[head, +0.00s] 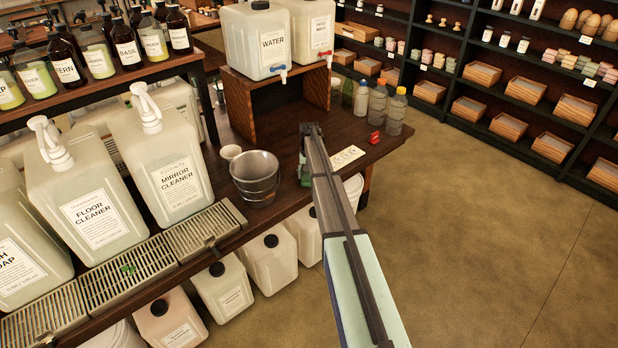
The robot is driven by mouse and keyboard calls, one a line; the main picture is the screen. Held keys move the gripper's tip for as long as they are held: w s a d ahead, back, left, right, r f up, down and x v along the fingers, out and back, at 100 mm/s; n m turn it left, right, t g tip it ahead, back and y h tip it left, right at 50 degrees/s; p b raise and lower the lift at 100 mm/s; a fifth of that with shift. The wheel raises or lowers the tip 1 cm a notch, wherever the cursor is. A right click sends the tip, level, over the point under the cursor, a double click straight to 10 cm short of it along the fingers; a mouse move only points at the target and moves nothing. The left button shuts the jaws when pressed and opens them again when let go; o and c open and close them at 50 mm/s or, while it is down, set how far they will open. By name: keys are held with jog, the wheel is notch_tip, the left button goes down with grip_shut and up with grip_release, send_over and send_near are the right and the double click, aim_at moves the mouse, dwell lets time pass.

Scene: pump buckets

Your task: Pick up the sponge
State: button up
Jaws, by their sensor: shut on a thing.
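My gripper (309,130) is over the right part of the dark wooden counter (278,212), to the right of the metal bucket. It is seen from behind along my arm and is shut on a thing. A small dark green patch, which I take to be the sponge (303,170), shows at its left side. My arm hides most of it, so its shape and its height above the counter cannot be told.
A metal bucket (255,178) and white cup (230,152) stand left of my gripper. Water containers (258,40) stand behind on a wooden stand. Clear bottles (377,100), a red object (375,137) and a card (347,156) are to the right. Large cleaner jugs (165,160) stand left.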

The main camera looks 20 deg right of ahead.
jog(key=shift+r, duration=0.15)
jog(key=shift+c, duration=0.3)
notch_tip(320, 180, up, 20)
jog(key=b, duration=0.5)
jog(key=shift+b, duration=0.35)
jog(key=shift+o, duration=0.7)
jog(key=c, duration=0.4)
jog(key=shift+a, duration=0.1)
